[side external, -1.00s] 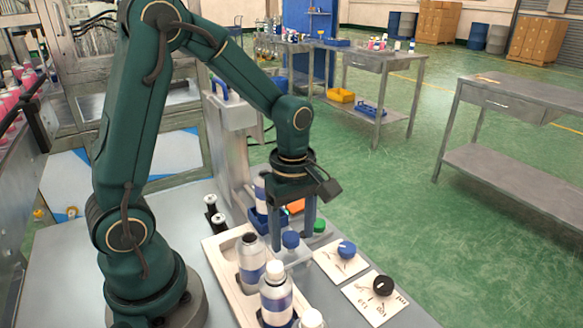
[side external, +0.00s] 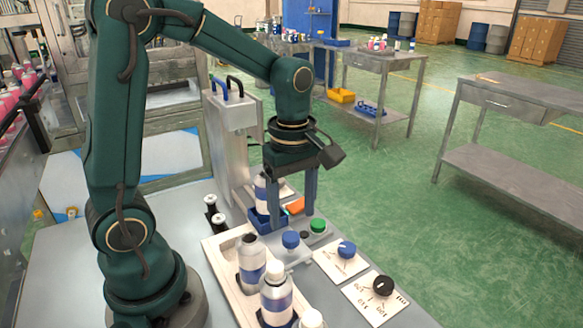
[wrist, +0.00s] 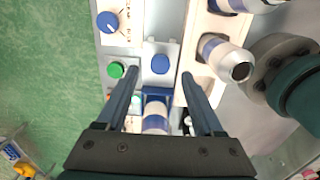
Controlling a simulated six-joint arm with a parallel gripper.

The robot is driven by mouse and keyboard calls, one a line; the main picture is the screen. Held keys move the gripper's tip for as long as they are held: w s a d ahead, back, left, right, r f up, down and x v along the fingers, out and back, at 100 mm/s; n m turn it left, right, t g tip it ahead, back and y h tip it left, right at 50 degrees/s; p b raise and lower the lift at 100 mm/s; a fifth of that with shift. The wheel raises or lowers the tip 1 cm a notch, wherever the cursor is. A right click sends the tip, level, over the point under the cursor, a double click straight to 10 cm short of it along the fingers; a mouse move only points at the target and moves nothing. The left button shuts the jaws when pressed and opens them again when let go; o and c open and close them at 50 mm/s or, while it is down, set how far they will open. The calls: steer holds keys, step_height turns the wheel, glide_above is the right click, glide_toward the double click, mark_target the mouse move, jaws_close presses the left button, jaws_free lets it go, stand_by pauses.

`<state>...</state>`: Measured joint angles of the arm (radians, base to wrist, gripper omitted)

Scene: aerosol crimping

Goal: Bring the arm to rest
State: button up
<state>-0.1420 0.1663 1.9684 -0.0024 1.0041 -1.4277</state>
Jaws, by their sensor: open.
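My gripper (side external: 292,220) is open and empty above the bench, its fingers pointing down. In the wrist view, the gap between its fingertips (wrist: 160,75) holds nothing. A blue round button (side external: 290,240) on a small metal plate lies below the fingers; it also shows in the wrist view (wrist: 160,64). A white bottle with a blue band (side external: 260,188) stands in a blue holder (side external: 258,222) behind the gripper, partly hidden by a finger. It appears between the fingers in the wrist view (wrist: 155,115), farther off and apart from them.
A pale tray (side external: 222,262) holds an open bottle (side external: 251,265) and a capped bottle (side external: 276,298) in front. A green button (side external: 318,226), a blue knob (side external: 347,249) and a black knob (side external: 383,285) line the right side. A metal press stand (side external: 232,120) rises behind left.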

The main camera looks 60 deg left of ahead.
steer(key=shift+w+d+r, duration=0.1)
steer(key=shift+r, duration=0.35)
steer(key=s+d+r+m+t, duration=0.1)
steer(key=s+r+m+t, duration=0.1)
steer(key=m, duration=0.2)
steer(key=s+d+r+m+t, duration=0.1)
steer(key=s+r+m, duration=0.1)
steer(key=m, duration=0.3)
steer(key=s+d+r+m+t, duration=0.1)
steer(key=s+r+m+t, duration=0.1)
steer(key=s+m, duration=0.2)
steer(key=shift+m+t, duration=0.3)
steer(key=shift+m, duration=0.1)
steer(key=m, duration=0.1)
steer(key=f+m, duration=0.1)
steer(key=m, duration=0.1)
steer(key=shift+s+d, duration=0.1)
steer(key=shift+s, duration=0.2)
steer(key=shift+m, duration=0.6)
